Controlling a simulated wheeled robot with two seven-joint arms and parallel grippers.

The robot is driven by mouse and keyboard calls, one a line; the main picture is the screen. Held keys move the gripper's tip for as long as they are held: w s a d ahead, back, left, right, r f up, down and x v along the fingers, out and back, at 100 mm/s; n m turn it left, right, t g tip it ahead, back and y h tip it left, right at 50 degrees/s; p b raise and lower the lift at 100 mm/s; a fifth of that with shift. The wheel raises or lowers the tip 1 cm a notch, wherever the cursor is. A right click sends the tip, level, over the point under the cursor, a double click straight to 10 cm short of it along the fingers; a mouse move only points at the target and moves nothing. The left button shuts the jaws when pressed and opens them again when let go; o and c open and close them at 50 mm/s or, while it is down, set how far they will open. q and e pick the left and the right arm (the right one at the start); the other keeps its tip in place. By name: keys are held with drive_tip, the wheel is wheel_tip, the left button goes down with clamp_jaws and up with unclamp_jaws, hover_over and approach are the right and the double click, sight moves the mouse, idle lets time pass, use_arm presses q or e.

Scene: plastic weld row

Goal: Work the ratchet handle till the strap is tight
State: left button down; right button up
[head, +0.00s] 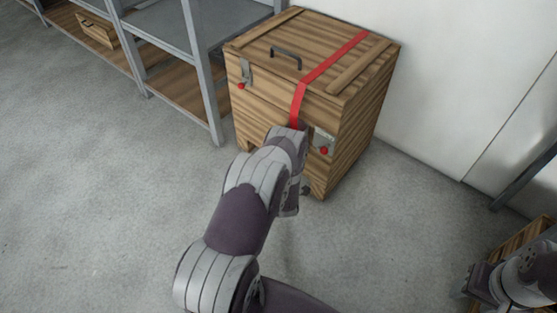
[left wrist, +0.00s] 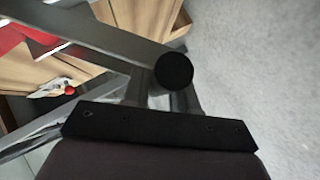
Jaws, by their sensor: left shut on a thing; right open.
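A red strap (head: 331,71) runs over the lid of a wooden crate (head: 360,125) and down its front, until my left arm covers it. The ratchet body and my left gripper are hidden behind that arm in the head view. In the left wrist view my left gripper (left wrist: 158,88) is shut on the ratchet handle, whose round black end (left wrist: 174,70) shows at close range. How far the handle is swung, and the strap's tension, I cannot tell. My right gripper (head: 468,288) is open and empty at the lower right, well away from the crate.
The crate has a dark lid handle (head: 286,57) and two latches with red knobs, left (head: 241,86) and right (head: 324,150). Grey shelving (head: 207,85) stands close on its left, a white wall (head: 450,80) behind. A wooden box (head: 520,240) lies by my right gripper. The floor at left is clear.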

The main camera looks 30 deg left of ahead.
use_arm(q)
drive_tip(key=shift+s+r+m+g+h+p, duration=0.1)
drive_tip(key=shift+s+r+m+g+p, duration=0.25)
drive_tip(key=shift+r+p, duration=0.5)
drive_tip(key=shift+s+r+m+g+h+p, duration=0.1)
drive_tip(key=shift+s+r+g+p, duration=0.3)
drive_tip(key=shift+r+p, duration=0.45)
drive_tip(key=shift+s+r+m+g+h+p, duration=0.1)
drive_tip(key=shift+s+r+m+g+p, duration=0.15)
drive_tip(key=shift+s+r+p, duration=0.45)
drive_tip(key=shift+w+r, duration=0.15)
drive_tip(key=shift+w, duration=0.1)
drive_tip(key=shift+a, duration=0.1)
drive_tip(key=c, duration=1)
unclamp_jaws()
drive_tip(key=shift+o, duration=0.2)
drive_tip(key=shift+r, duration=0.1)
drive_tip(key=p+v, duration=0.5)
drive_tip(key=v, duration=0.7)
drive_tip(key=shift+s+d+p, duration=0.2)
drive_tip(key=shift+d+p, duration=0.1)
drive_tip(key=shift+r, duration=0.1)
